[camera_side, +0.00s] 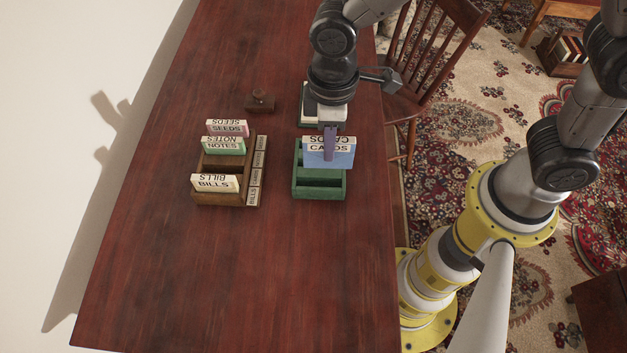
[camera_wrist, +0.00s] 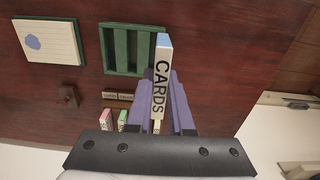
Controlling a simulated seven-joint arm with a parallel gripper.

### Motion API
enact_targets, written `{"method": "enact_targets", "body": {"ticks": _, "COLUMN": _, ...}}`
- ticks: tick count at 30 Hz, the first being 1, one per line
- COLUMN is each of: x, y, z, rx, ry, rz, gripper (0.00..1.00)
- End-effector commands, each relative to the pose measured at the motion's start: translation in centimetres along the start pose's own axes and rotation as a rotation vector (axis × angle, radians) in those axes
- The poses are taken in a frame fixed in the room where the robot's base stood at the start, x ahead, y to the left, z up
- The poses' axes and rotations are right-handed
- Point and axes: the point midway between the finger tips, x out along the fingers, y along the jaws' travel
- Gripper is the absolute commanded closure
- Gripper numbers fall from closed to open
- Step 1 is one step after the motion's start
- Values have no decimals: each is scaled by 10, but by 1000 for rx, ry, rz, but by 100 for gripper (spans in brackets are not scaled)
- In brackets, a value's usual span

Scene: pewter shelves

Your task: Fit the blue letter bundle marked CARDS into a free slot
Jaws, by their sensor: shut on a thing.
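The blue bundle marked CARDS (camera_side: 328,155) is upright in my gripper (camera_side: 330,140), whose purple fingers are shut on its upper part. In the side view it overlaps the back of the green rack (camera_side: 319,193); its lower edge seems above the rack, but the height is hard to judge. In the wrist view the bundle (camera_wrist: 161,75) shows edge-on beside the green rack (camera_wrist: 107,62), whose visible slots are empty. The brown rack (camera_side: 218,198) to the left holds SEEDS (camera_side: 228,128), NOTES (camera_side: 224,147) and BILLS (camera_side: 214,184), with an open gap between NOTES and BILLS.
Small labels (camera_side: 256,180) run along the brown rack's right side. A dark wooden block with a knob (camera_side: 260,103) stands behind the racks. A pad of lined paper (camera_wrist: 48,42) lies near the green rack. The front of the table (camera_side: 240,290) is clear. A chair (camera_side: 432,60) stands beyond the right edge.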

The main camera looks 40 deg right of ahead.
Motion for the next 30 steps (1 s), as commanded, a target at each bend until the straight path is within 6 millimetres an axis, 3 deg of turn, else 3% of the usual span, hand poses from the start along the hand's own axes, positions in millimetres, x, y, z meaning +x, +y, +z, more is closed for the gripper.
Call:
{"method": "enact_targets", "body": {"ticks": 1, "x": -2, "y": -3, "z": 20, "rx": 0, "ry": 1, "rz": 0, "gripper": 100}}
{"method": "enact_targets", "body": {"ticks": 6, "x": -5, "y": -11, "z": 74, "rx": 2, "ry": 3, "rz": 1, "gripper": 100}}
{"method": "enact_targets", "body": {"ticks": 10, "x": -8, "y": -15, "z": 103, "rx": 6, "ry": 4, "rz": 1, "gripper": 100}}
{"method": "enact_targets", "body": {"ticks": 15, "x": -11, "y": -18, "z": 122, "rx": 11, "ry": 2, "rz": 0, "gripper": 100}}
{"method": "enact_targets", "body": {"ticks": 20, "x": -12, "y": -16, "z": 112, "rx": 13, "ry": -1, "rz": 0, "gripper": 100}}
{"method": "enact_targets", "body": {"ticks": 30, "x": 19, "y": -1, "z": 45, "rx": 14, "ry": -3, "rz": -1, "gripper": 100}}
